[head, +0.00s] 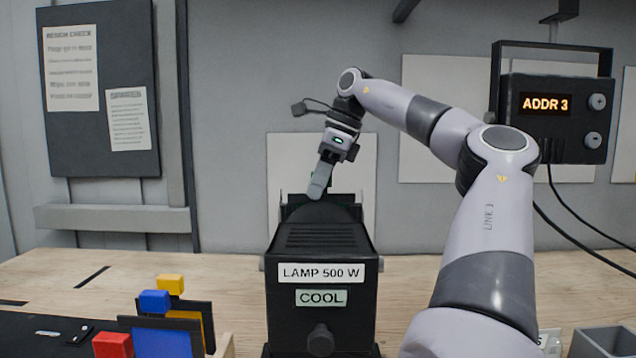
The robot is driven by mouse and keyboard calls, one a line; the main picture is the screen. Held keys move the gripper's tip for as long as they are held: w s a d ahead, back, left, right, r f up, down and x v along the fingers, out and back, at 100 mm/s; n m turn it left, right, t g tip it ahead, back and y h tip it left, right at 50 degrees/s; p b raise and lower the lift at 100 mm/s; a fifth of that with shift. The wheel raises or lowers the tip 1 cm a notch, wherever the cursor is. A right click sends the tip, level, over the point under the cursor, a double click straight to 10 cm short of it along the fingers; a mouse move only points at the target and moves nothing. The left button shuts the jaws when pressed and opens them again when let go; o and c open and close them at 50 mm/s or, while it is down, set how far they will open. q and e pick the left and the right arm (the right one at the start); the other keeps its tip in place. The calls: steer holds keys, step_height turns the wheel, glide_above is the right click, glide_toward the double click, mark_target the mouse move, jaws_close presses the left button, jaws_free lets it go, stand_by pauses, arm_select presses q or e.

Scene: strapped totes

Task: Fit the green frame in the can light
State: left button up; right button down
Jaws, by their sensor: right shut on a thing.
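The can light (320,240) is a black housing in the middle of the table, with its back towards me. Its labels read "LAMP 500 W" and "COOL", and a knob sits low on its back. My right gripper (318,190) points down at the far, front end of the can light, just above its top edge. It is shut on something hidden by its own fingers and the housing. No green shows on it, so I cannot tell whether it is the green frame. The green frame is not visible elsewhere. My left gripper is out of view.
An "ADDR 3" box (555,118) with trailing cables hangs at the right. The table left of the can light is partly clear.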

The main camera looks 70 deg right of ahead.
steer(key=c, duration=0.9)
jaws_free()
steer(key=p+v, duration=0.2)
steer(key=v, duration=0.3)
steer(key=shift+s+r, duration=0.1)
steer(key=shift+r, duration=0.3)
steer(key=shift+s+d+r, duration=0.1)
steer(key=shift+s+r, duration=0.2)
steer(key=shift+r, duration=0.3)
